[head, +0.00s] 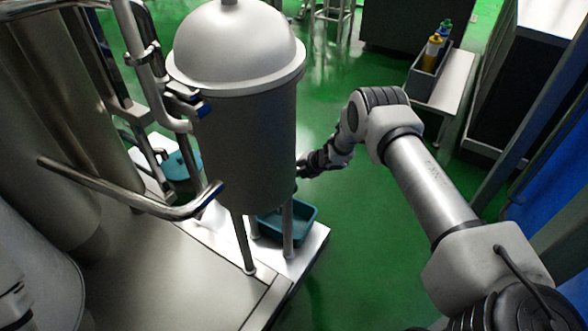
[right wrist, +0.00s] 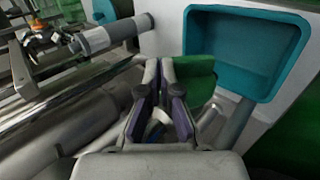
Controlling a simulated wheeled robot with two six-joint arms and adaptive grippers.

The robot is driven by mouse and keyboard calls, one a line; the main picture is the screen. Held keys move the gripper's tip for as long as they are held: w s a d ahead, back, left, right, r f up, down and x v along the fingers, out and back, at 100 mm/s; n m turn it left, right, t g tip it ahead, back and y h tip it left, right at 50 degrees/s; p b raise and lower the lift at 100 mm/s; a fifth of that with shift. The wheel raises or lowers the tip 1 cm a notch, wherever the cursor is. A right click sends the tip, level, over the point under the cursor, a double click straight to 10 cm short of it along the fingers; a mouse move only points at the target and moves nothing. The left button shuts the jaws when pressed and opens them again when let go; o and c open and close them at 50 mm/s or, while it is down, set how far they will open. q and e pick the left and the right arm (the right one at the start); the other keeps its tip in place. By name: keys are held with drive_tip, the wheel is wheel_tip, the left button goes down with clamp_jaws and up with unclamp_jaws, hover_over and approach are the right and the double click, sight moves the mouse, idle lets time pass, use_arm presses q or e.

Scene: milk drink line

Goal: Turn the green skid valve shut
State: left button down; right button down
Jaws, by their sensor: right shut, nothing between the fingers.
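In the right wrist view a green piece (right wrist: 195,75), which looks like the valve's handle, lies right beside my right gripper's fingertips (right wrist: 159,68). The fingers are closed together with nothing between them. I cannot tell whether they touch the green piece, and the fingers partly hide it. In the head view my right gripper (head: 303,170) is at the right side of the grey domed tank (head: 245,130), low down. The valve cannot be made out in the head view. My left gripper is not in view.
A teal bin (head: 304,217) sits on the white skid base under the tank; it also shows in the right wrist view (right wrist: 250,45). Tank legs and a bent steel pipe (head: 130,200) are close by. A bench with bottles (head: 433,50) stands back right. Green floor is clear between.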

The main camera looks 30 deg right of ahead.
drive_tip(key=shift+w+a+f, duration=0.15)
drive_tip(key=shift+w+a, duration=0.2)
drive_tip(key=shift+w, duration=0.2)
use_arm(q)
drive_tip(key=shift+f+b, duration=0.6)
use_arm(e)
drive_tip(key=shift+w+a+f, duration=0.25)
drive_tip(key=shift+w, duration=0.25)
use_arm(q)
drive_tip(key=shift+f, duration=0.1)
use_arm(e)
drive_tip(key=shift+w+a, duration=0.1)
